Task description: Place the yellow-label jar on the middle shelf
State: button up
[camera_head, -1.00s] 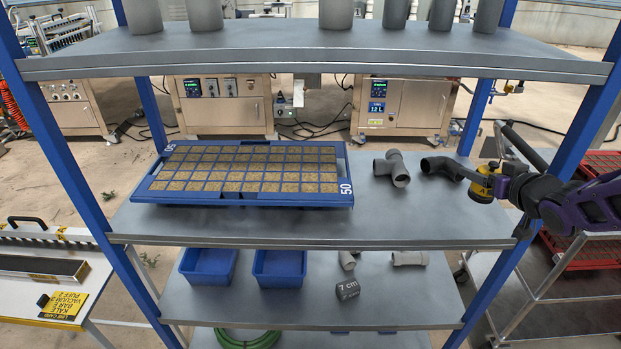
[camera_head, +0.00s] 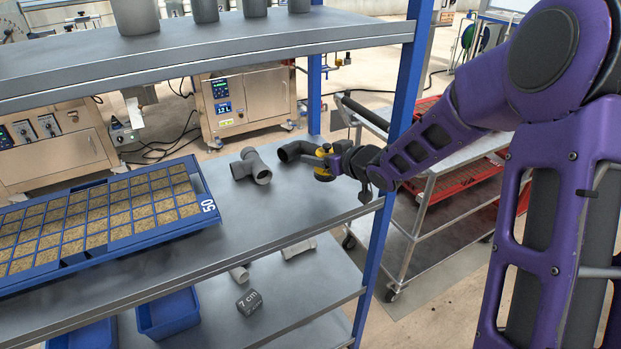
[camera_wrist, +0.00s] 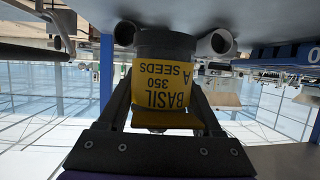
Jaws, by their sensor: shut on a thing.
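The yellow-label jar (camera_head: 324,172) is in my gripper (camera_head: 335,163), over the right end of the middle shelf (camera_head: 290,200). My gripper's two fingers (camera_wrist: 160,110) are closed on the jar's sides there. The jar looks upright and close to the shelf surface; I cannot tell whether it touches. Part of it is hidden by my gripper.
A dark pipe elbow (camera_head: 293,151) lies just beside the jar, with a grey pipe tee (camera_head: 251,166) left of it. A blue seed tray (camera_head: 211,213) fills the shelf's left part. The blue rack post (camera_head: 378,240) stands near my forearm. Bare shelf lies in front of the pipes.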

aim_at(322, 173)
jog(key=shift+f+b, duration=0.55)
jog(key=shift+f, duration=2)
jog(key=shift+f, duration=0.1)
jog(key=o, duration=1.5)
jog(key=shift+s+d+r, duration=0.15)
jog(key=shift+d+r, duration=0.1)
jog(key=p+v, duration=0.2)
jog(key=v, duration=0.9)
jog(key=shift+s, duration=0.3)
